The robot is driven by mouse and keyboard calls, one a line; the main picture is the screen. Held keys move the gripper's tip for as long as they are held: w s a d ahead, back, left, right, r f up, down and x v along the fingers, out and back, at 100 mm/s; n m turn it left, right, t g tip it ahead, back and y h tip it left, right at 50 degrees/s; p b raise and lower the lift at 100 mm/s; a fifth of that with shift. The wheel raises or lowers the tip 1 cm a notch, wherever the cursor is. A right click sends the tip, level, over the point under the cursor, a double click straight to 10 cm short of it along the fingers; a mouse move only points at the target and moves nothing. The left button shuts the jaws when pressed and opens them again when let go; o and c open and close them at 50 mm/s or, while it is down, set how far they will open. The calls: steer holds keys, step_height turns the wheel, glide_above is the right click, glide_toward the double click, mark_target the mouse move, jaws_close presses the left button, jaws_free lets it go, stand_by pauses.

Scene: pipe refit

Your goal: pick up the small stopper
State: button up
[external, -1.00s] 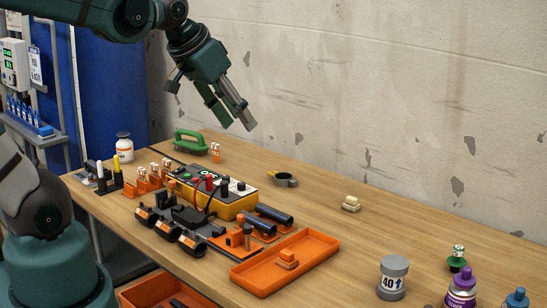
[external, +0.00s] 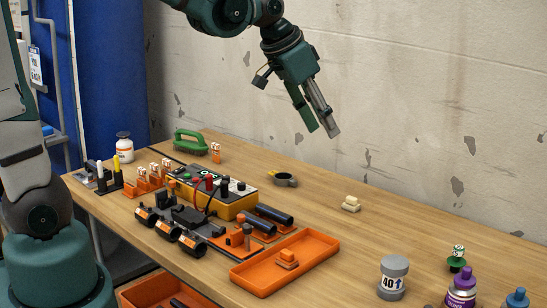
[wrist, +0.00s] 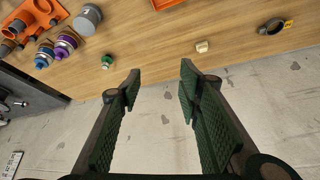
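My gripper (external: 321,132) is high above the back of the table, near the wall, open and empty. A small cream block (external: 351,203) lies near the wall and shows in the wrist view (wrist: 202,46). I cannot tell for certain which one is the stopper. My gripper touches neither.
A grey jar marked 40 (external: 393,278), a purple bottle (external: 461,286) and a blue-capped bottle (external: 517,299) stand near the green piece. An orange tray (external: 240,273), a yellow meter (external: 227,205) and black pipe parts crowd the middle. The table around the cream block is clear.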

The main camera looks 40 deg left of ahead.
steer(key=w+d+f+m+g+h, duration=0.1)
steer(key=w+d+f+m, duration=0.1)
steer(key=w+d+f, duration=0.45)
steer(key=w+d+f+m, duration=0.1)
steer(key=w+d+f, duration=0.25)
steer(key=d, duration=0.55)
steer(key=m+g, duration=0.2)
glide_above(458, 247)
steer(key=s+a, duration=0.2)
step_height(458, 247, down, 12)
steer(key=r, duration=0.1)
steer(key=shift+a+f+t+h, duration=0.1)
steer(key=shift+f+t+h, duration=0.15)
steer(key=shift+t+h, duration=0.05)
steer(key=shift+f, duration=0.1)
steer(key=shift+x, duration=1.2)
steer(key=shift+w, duration=0.1)
steer(key=shift+b+x, duration=0.4)
steer(key=shift+x, duration=2.25)
